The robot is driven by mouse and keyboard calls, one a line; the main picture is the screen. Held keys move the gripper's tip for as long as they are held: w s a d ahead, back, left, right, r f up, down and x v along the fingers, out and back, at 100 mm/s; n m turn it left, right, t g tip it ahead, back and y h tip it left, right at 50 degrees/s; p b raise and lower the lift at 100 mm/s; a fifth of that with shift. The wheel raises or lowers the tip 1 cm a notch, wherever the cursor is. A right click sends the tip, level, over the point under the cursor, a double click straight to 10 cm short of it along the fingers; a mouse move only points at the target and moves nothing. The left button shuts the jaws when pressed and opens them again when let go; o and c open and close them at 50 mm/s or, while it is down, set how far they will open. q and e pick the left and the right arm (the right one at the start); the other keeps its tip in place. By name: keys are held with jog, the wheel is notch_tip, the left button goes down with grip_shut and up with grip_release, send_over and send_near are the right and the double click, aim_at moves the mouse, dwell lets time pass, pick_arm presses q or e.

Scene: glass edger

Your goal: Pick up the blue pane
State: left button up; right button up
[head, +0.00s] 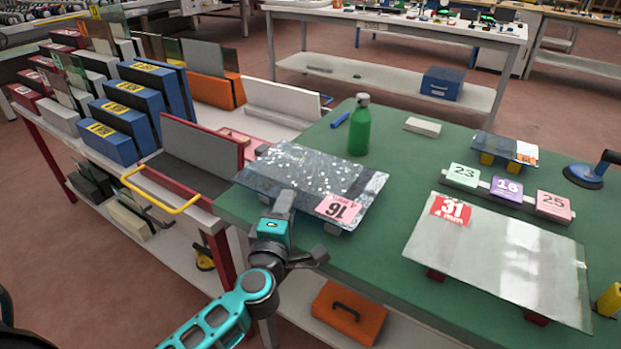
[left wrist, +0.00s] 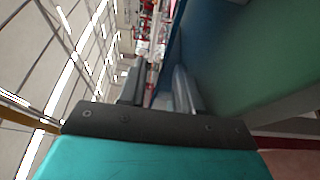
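A bluish, speckled pane (head: 318,172) with a pink label reading 16, upside down to me, lies raised on supports at the left end of the green table (head: 385,150). My left gripper (head: 285,203) is at its near edge. In the left wrist view its two fingers (left wrist: 158,88) stand apart with a gap between them. A dark blue surface (left wrist: 190,35), probably the pane, runs down close to the right finger. I cannot tell whether they touch. My right gripper is not in view.
A clear pane (head: 505,255) labelled 31 lies at the right. A small pane (head: 508,147) rests on yellow blocks behind number blocks (head: 507,188). A green bottle (head: 360,128) stands behind the speckled pane. A rack (head: 205,145) is at left.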

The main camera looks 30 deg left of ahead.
pick_arm(q)
jog(key=shift+c, duration=0.4)
grip_shut()
dwell(0.9)
jog(key=shift+r, duration=0.1)
